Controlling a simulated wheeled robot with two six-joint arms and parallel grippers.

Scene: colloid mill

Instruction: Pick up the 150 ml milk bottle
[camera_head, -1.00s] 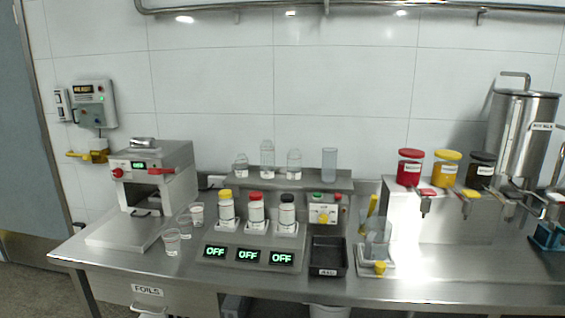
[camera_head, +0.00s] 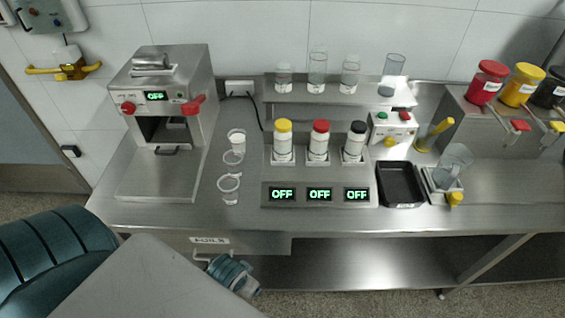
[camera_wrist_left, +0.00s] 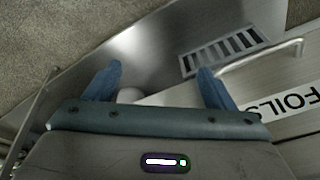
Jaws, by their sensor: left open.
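Three clear bottles with small labels stand upright on the raised steel shelf: a short one (camera_head: 284,80), a tall one (camera_head: 317,72) and a medium one (camera_head: 350,76). The labels are too small to read, so I cannot tell which is the 150 ml milk bottle. In the left wrist view my left gripper (camera_wrist_left: 158,85) has its blue fingers spread with nothing between them. It is low at the table's front, near the FOILS drawer, well below and in front of the bottles. My right gripper is not in view.
White jars with yellow (camera_head: 284,143), red (camera_head: 320,143) and black (camera_head: 355,143) caps stand before the shelf. Clear cups (camera_head: 229,183) stand left of them, beside a steel machine (camera_head: 160,100). A black tray (camera_head: 400,184) lies to the right. The table's front strip is clear.

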